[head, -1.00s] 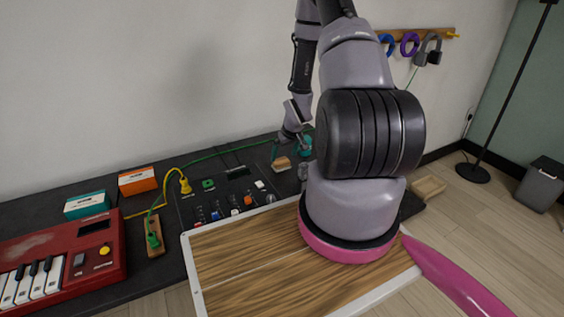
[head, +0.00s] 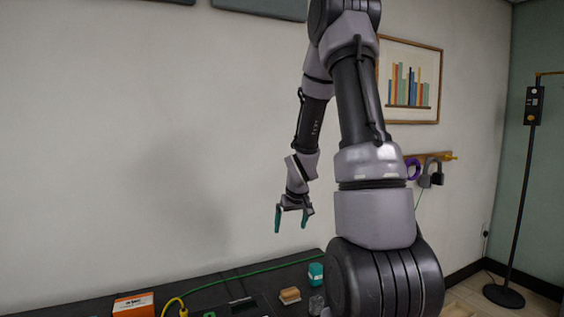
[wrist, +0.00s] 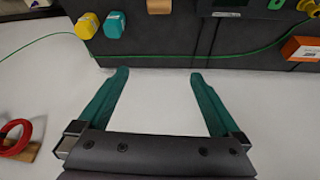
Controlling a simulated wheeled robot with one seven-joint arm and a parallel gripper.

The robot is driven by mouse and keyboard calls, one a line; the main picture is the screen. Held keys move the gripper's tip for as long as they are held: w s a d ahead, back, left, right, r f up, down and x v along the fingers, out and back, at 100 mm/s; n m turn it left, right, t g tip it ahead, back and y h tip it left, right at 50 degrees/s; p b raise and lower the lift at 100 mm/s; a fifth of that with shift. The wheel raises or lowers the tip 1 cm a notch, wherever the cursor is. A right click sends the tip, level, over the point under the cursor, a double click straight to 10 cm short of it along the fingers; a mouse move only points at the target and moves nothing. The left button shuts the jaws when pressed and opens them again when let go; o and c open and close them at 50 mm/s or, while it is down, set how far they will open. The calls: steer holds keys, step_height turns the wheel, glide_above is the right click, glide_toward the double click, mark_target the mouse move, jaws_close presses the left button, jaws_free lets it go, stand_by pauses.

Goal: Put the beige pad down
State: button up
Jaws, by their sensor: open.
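The beige pad (head: 290,296) is a small block with a beige top and a darker brown base. It rests on the dark bench top near the wall. In the wrist view only part of the pad (wrist: 159,6) shows, cut by the top edge. My gripper (head: 291,219) hangs well above the pad, apart from it. In the wrist view my gripper (wrist: 159,76) has its two teal fingers spread wide, with nothing between them.
A teal container (head: 316,273) stands just right of the pad. An orange box (head: 133,305), a yellow plug (head: 174,304) and a green cable (head: 228,280) are left on the bench. The air around my gripper is clear; the wall is behind.

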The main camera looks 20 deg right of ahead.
steer(key=s+a+r+m+t+y, duration=0.1)
steer(key=s+a+r, duration=0.5)
steer(key=s+r, duration=0.5)
steer(key=s+a+r+m+t+y, duration=0.1)
steer(key=s+a+r+m+y, duration=0.1)
steer(key=s+a+r, duration=0.5)
steer(key=a+v, duration=0.2)
steer(key=v, duration=0.7)
steer(key=shift+r, duration=0.25)
steer(key=shift+d, duration=0.1)
steer(key=shift+c, duration=0.2)
